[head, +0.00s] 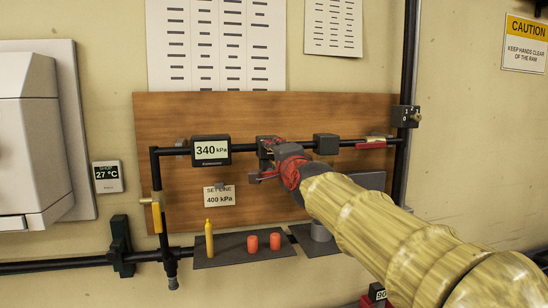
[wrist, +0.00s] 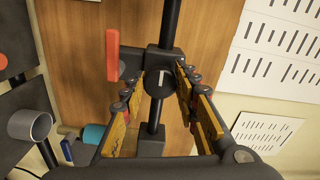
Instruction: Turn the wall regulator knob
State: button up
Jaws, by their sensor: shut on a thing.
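The regulator knob (wrist: 160,84) is a dark round piece with a white mark, set on a dark block on the pipe. In the wrist view it lies between my gripper's (wrist: 160,73) two finger tips, which are shut on it from both sides. In the head view my gripper (head: 270,160) covers most of the knob and part of the block. The gauge (head: 211,150) left of it reads 340 kPa. The set-line card (head: 219,196) below reads 400 kPa.
A red lever (wrist: 112,56) sticks out close beside the block. Another dark block (head: 326,144) and a red handle (head: 372,145) are on the pipe to the right. A shelf (head: 222,260) below holds a yellow bottle (head: 209,239) and red cylinders (head: 275,241).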

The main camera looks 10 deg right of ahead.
dwell(0.3)
jog(key=o, duration=1.2)
jog(key=shift+s, duration=3.75)
